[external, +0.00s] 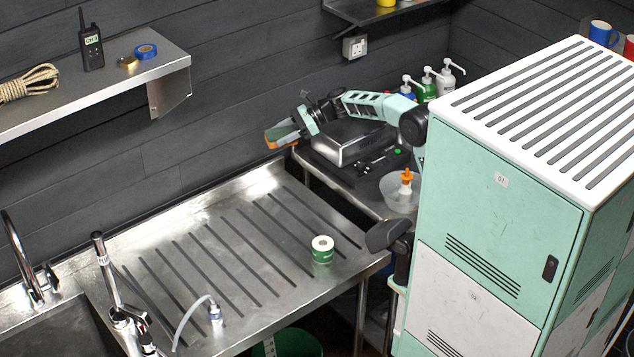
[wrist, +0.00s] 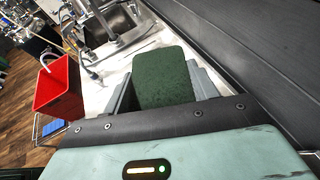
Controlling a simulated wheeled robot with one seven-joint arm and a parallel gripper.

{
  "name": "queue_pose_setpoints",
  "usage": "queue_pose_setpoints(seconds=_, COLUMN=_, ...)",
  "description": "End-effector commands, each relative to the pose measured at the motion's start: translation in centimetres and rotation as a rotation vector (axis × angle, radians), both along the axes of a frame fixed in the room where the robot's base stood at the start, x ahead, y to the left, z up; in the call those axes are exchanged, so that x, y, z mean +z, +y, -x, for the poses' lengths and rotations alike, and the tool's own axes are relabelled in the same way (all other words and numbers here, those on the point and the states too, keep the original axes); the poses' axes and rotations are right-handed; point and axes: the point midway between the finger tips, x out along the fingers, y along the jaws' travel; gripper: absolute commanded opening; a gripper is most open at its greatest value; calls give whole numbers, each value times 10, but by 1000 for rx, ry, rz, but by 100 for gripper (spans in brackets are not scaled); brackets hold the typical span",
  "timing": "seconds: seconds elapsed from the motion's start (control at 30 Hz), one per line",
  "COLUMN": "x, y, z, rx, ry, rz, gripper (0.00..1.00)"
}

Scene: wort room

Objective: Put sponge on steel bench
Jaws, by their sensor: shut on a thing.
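My gripper (external: 283,133) is shut on the sponge (wrist: 165,76), which shows its dark green face between the two grey fingers in the wrist view. In the external view the sponge (external: 275,134) is a small orange and green block at the tip of my arm, raised near the back wall. The steel bench (external: 205,290), with dark drainage grooves, lies below and to the left of it. Part of the bench and sink shows beyond the sponge in the wrist view (wrist: 97,98). The sponge is clear of the bench surface.
A tap and a clear hose (external: 190,318) are at the bench's left. A wall shelf (external: 120,75) hangs at upper left. The grooved middle is clear.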

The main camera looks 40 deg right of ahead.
Motion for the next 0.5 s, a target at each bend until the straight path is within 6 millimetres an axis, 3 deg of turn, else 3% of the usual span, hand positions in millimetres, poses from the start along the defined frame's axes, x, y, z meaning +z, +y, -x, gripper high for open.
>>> queue_pose_setpoints(seconds=0.03, x=-1, y=28, z=10, rx=55, ry=-2, rz=1, gripper=34)
queue_pose_setpoints(seconds=0.2, x=1, y=97, z=42, rx=191, ry=-7, rz=3, gripper=34)
queue_pose_setpoints(seconds=0.3, x=2, y=127, z=59, rx=254, ry=-9, rz=4, gripper=34)
queue_pose_setpoints(seconds=0.5, x=4, y=166, z=85, rx=339, ry=-14, rz=5, gripper=34)
